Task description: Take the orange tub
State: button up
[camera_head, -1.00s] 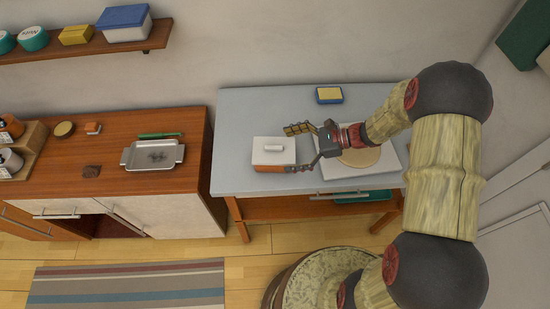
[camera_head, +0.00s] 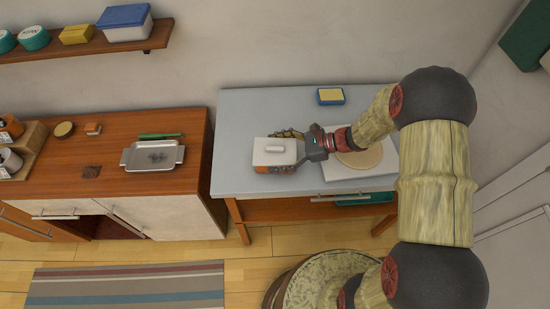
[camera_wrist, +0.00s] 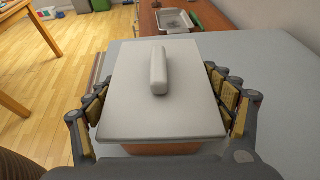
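The orange tub (camera_head: 270,169) stands on the grey table, with a white lid (camera_head: 274,150) that has a raised bar handle. In the wrist view the lid (camera_wrist: 160,95) fills the middle, and a strip of the orange body (camera_wrist: 160,149) shows below its near edge. My gripper (camera_head: 289,151) is at the tub's right end, its fingers spread along two opposite sides. In the wrist view my gripper (camera_wrist: 160,90) has one finger at each side of the tub, close to the lid's edges. I cannot tell whether the pads touch the tub.
A white board (camera_head: 335,179) with a round tan disc (camera_head: 360,158) lies right of the tub, under my arm. A yellow and blue sponge (camera_head: 331,96) lies at the back. A metal tray (camera_head: 153,157) sits on the wooden cabinet to the left. The table left of the tub is clear.

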jog(key=c, duration=0.9)
jog(key=shift+r, duration=0.1)
